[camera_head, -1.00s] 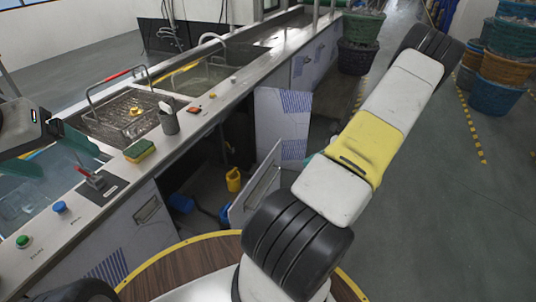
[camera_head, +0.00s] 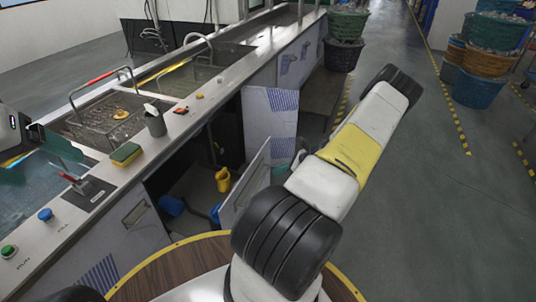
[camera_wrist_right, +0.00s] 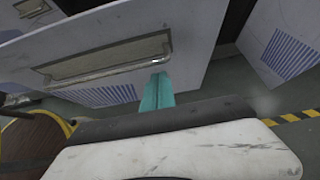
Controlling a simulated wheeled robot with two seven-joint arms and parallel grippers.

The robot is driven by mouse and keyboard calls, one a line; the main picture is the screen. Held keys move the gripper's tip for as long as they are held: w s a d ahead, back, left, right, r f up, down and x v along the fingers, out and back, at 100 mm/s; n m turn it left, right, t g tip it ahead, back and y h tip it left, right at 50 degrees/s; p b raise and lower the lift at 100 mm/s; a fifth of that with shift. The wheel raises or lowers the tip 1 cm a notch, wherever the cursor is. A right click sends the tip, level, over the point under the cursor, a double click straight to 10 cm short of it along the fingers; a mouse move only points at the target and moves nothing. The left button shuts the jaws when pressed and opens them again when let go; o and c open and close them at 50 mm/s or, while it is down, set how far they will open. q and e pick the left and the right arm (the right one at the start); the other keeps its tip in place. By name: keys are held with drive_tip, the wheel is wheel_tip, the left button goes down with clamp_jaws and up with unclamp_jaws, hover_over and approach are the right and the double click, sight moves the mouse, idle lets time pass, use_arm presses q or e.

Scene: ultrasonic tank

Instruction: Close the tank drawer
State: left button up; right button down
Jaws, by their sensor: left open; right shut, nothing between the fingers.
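The tank counter (camera_head: 205,105) runs diagonally across the left of the head view. Below it, a pale front panel with a long handle (camera_head: 246,187) stands angled out from the open cabinet; I take it as the drawer front. In the right wrist view the panel (camera_wrist_right: 185,25) and its recessed metal handle (camera_wrist_right: 105,60) fill the upper middle. My left gripper (camera_head: 42,160) is open and empty above the counter's left end.
Another open panel (camera_head: 270,122) with blue stripes stands behind the drawer front. A yellow jug (camera_head: 222,180) and blue items (camera_head: 171,205) are in the cabinet. A sponge (camera_head: 126,154), grey cup (camera_head: 155,122) and buttons sit on the counter.

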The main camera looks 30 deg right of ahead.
drive_tip(key=shift+w+a+r, duration=0.1)
drive_tip(key=shift+w+a, duration=0.25)
drive_tip(key=shift+w, duration=0.1)
drive_tip(key=w+a, duration=1)
drive_tip(key=w, duration=0.2)
drive_tip(key=w+a, duration=0.9)
drive_tip(key=w, duration=0.4)
drive_tip(key=shift+w+a, duration=0.15)
drive_tip(key=shift+a, duration=0.25)
drive_tip(key=shift+r, duration=0.1)
